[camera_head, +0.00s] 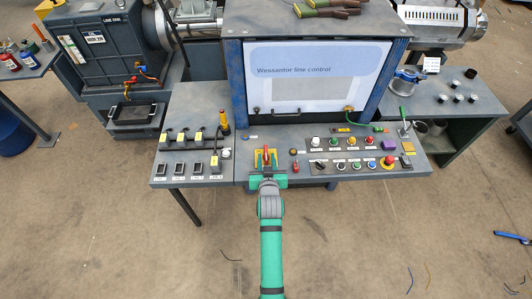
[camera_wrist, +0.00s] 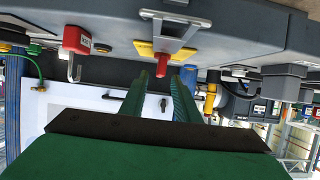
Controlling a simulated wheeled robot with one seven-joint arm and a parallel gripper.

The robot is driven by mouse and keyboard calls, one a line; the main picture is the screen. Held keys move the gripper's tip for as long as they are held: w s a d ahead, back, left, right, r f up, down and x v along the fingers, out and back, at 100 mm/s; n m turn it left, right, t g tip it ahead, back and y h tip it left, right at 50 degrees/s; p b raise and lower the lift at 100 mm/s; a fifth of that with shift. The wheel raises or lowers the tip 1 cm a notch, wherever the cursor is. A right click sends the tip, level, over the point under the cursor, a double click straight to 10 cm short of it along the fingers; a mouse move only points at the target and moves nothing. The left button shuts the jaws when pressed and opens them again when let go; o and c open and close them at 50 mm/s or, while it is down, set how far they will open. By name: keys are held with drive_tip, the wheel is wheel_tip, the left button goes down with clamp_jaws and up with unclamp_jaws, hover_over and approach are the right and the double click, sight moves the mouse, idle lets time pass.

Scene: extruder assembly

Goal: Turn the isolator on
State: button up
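The isolator, a yellow plate (camera_head: 259,158) with a red handle (camera_head: 266,152), sits on the grey console just left of its middle. In the wrist view the yellow plate (camera_wrist: 183,53) has a grey metal bracket across it, and the red handle (camera_wrist: 160,64) sticks out towards my fingers. My gripper (camera_head: 267,173) reaches the isolator from the front. In the wrist view its two green fingers (camera_wrist: 167,76) are apart, with the red handle at the tips, between them. A gap shows beside the handle; whether either finger touches it I cannot tell.
A red padlock (camera_wrist: 77,40) with a metal shackle is beside the isolator. Push buttons and a red emergency stop (camera_head: 388,161) lie to the right on the console. Breaker-like switches (camera_head: 182,168) are on the left panel. The line control screen (camera_head: 310,75) stands behind.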

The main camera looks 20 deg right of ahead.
sight(266, 154)
drive_tip(key=shift+x, duration=2.5)
clamp_jaws()
